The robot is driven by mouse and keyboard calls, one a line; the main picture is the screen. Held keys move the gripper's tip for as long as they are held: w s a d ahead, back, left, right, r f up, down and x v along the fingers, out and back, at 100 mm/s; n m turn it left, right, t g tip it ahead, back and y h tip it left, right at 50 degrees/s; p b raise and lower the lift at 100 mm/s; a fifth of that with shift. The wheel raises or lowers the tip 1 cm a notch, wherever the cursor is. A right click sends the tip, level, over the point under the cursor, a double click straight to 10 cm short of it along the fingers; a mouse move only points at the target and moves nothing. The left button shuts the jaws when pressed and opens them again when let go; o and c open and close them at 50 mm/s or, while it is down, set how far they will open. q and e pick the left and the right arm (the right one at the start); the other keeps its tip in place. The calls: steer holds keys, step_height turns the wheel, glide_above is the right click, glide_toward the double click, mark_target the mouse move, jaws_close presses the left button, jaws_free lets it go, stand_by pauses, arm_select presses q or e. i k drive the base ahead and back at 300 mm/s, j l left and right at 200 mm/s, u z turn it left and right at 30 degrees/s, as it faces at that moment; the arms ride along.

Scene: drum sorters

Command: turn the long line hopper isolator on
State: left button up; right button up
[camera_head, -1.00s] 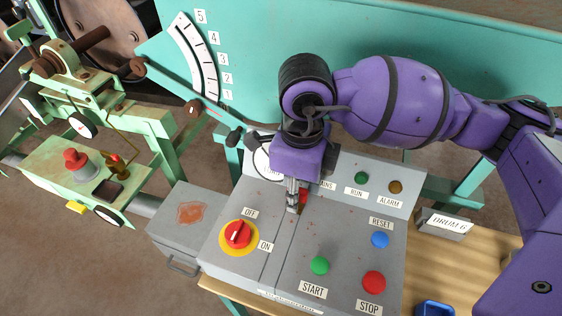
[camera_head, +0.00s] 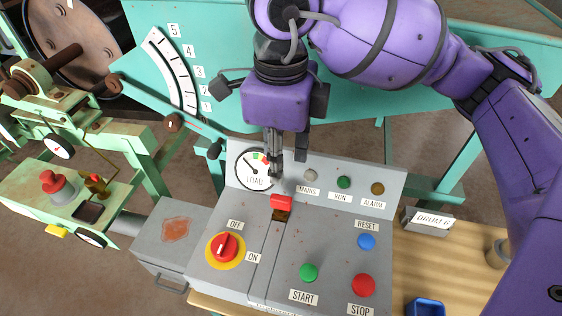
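A grey control box (camera_head: 205,285) stands in front of me. On it, a red rotary switch (camera_head: 225,246) on a yellow plate has OFF and ON labels; its white mark seems to point toward OFF. A red-capped lever (camera_head: 281,202) stands at the upper end of a slot to its right. I cannot tell from readable labels which one is the long line hopper isolator. My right gripper (camera_head: 276,172) points down above the lever, apart from it, in front of the load gauge (camera_head: 252,168). My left gripper is out of view.
The box has a green START button (camera_head: 309,272), a red STOP button (camera_head: 363,285), a blue RESET button (camera_head: 366,241) and a grey MAINS lamp (camera_head: 310,174). A DRUM 6 sign (camera_head: 428,219) and a blue tray (camera_head: 425,307) sit at right. Green machinery (camera_head: 70,200) stands at left.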

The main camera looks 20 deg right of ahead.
mark_target(224, 248)
steer(key=k, duration=1)
